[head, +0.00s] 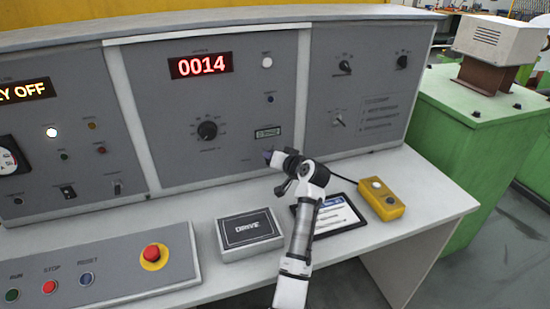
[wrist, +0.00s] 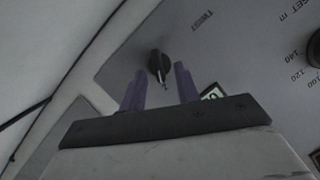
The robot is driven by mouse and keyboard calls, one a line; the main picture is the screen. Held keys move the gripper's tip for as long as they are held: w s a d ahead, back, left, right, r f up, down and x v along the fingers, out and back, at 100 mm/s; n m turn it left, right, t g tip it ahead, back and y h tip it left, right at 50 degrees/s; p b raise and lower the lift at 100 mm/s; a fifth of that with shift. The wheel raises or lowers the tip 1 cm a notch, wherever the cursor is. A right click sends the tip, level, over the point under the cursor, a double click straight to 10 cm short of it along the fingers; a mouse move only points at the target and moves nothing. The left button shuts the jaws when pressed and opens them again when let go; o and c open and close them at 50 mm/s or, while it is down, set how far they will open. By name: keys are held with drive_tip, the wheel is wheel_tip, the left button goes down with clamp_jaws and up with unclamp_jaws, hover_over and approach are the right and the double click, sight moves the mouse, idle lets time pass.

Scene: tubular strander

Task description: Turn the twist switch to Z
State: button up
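The twist switch (wrist: 159,66) is a small black knob with a pale pointer mark, on the grey panel beside the printed word TWIST in the wrist view. In the head view my gripper (head: 268,156) is at the lower right of the middle panel and hides the switch.
A large black dial (head: 207,130) and a small display (head: 267,132) are near the gripper. On the desk below are a DRIVE box (head: 250,235), a framed sheet (head: 338,216) and a yellow two-button box (head: 381,199). An emergency stop (head: 154,255) is at left.

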drive_tip(key=shift+s, duration=0.1)
drive_tip(key=b+v, duration=0.3)
drive_tip(key=v, duration=1)
drive_tip(key=shift+s+d+b, duration=0.2)
drive_tip(key=shift+s+b, duration=0.1)
drive_tip(key=shift+b, duration=0.1)
drive_tip(key=shift+r, duration=0.1)
